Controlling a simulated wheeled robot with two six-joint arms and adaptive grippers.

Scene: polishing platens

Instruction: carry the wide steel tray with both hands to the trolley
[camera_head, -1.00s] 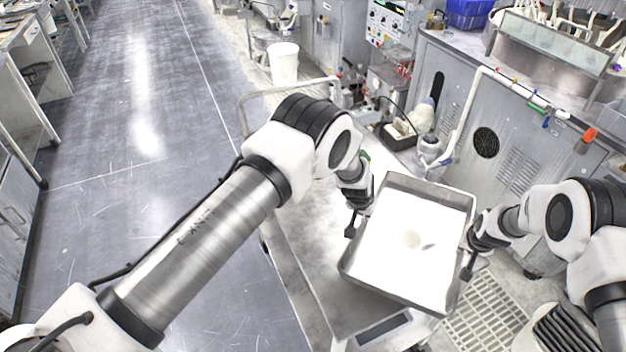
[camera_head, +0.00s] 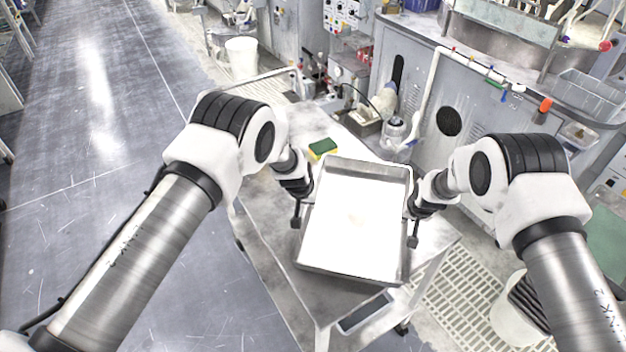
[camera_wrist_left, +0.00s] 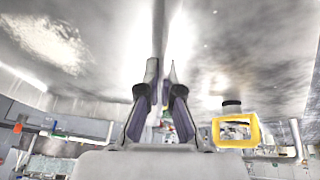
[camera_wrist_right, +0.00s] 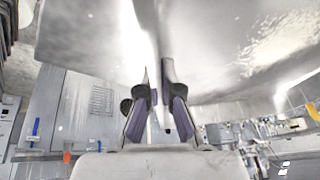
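The wide steel tray (camera_head: 353,274) is shallow, with raised walls and a bright bare floor. It is held over the steel top of the trolley (camera_head: 270,215); I cannot tell if its underside touches. My left gripper (camera_head: 301,208) is shut on the tray's left wall; in the left wrist view its fingers (camera_wrist_left: 162,66) pinch the edge. My right gripper (camera_head: 411,224) is shut on the right wall, and the right wrist view shows its fingers (camera_wrist_right: 158,68) there. The tray looks about level. The tray hides part of the trolley top.
A green and yellow sponge (camera_head: 323,148) lies on the trolley top behind the tray. A grey machine cabinet (camera_head: 450,95) stands behind and right. A white bucket (camera_head: 241,58) stands at the back. A floor grating (camera_head: 470,290) is at right; open floor (camera_head: 90,170) at left.

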